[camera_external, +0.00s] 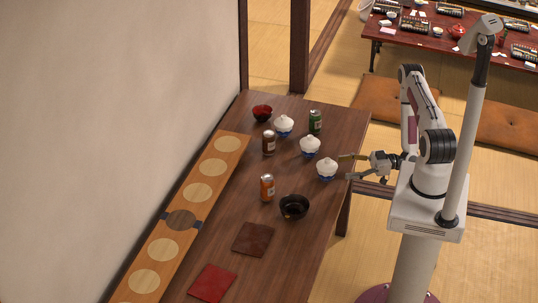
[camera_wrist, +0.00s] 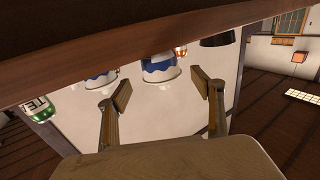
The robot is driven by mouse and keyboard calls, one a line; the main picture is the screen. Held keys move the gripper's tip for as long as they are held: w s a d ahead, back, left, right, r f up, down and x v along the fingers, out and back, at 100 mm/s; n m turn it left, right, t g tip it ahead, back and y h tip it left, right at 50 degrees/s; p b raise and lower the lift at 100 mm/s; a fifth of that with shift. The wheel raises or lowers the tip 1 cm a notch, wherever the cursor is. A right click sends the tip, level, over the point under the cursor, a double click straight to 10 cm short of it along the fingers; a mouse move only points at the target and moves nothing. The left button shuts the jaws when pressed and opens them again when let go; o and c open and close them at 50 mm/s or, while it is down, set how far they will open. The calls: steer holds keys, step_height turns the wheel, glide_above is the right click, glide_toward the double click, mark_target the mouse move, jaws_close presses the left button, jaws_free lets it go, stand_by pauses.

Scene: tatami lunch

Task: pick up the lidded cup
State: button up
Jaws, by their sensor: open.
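Three white lidded cups with blue lower parts stand upright on the dark wooden table (camera_external: 262,225). The nearest lidded cup (camera_external: 327,169) is at the table's right side, with a second lidded cup (camera_external: 310,146) and a third (camera_external: 284,125) behind it. My gripper (camera_external: 344,168) is open and empty, just right of the nearest cup and apart from it. The wrist view is upside down; there, one lidded cup (camera_wrist: 160,70) shows beyond and between the open fingers (camera_wrist: 161,90). Another lidded cup (camera_wrist: 101,80) is to its left. The table edge hides parts of them.
A long board (camera_external: 190,204) lies along the wall.

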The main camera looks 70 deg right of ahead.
steer(key=shift+v, duration=1.75)
